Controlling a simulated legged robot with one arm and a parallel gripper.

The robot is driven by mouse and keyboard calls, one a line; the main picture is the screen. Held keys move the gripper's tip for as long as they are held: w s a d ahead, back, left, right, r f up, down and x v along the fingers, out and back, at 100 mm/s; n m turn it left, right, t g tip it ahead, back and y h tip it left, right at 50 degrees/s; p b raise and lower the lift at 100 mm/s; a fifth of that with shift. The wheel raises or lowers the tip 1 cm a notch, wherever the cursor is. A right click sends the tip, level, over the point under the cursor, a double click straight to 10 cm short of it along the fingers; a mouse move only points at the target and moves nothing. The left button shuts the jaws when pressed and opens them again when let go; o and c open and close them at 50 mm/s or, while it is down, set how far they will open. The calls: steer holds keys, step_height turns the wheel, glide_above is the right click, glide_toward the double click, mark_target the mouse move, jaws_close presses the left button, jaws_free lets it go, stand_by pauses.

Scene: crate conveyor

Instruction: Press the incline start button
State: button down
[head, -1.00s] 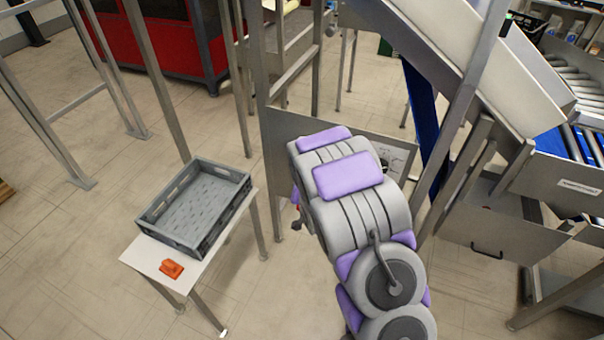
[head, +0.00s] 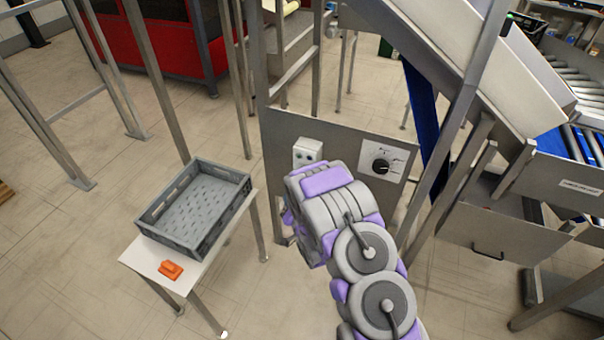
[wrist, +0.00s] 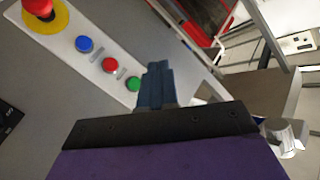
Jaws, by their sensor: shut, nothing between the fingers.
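In the wrist view a light strip (wrist: 66,42) carries a row of controls: a red mushroom knob (wrist: 38,8) on a yellow disc, a blue button (wrist: 84,44), a red button (wrist: 110,65) and a green button (wrist: 133,84). No readable label shows which one is the incline start. My gripper (wrist: 157,66) is shut and empty, its fingers just right of the green button in the picture; I cannot tell whether they touch the panel. In the head view my arm hides the strip and the fingers.
The grey panel (head: 283,130) also bears a white box (head: 308,152) and a black dial (head: 380,166). A steel post (head: 462,100) and the incline frame rise at right. A grey crate (head: 160,234) and an orange item (head: 170,270) sit on a small table at left.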

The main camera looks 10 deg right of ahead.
steer(key=shift+w, duration=0.1)
steer(key=w+d+b, duration=0.2)
steer(key=w+d, duration=0.3)
steer(key=w, duration=0.2)
stand_by(0.4)
steer(key=shift+d, duration=0.2)
stand_by(1.8)
steer(key=shift+w+d, duration=0.2)
steer(key=shift+w, duration=0.05)
steer(key=shift+w+d+r, duration=0.1)
steer(key=shift+w+d, duration=0.1)
steer(key=shift+w, duration=0.15)
stand_by(0.8)
stand_by(0.3)
steer(key=shift+s+a+p, duration=0.45)
steer(key=shift+s+p, duration=0.15)
steer(key=shift+s, duration=0.1)
steer(key=shift+s+a, duration=0.1)
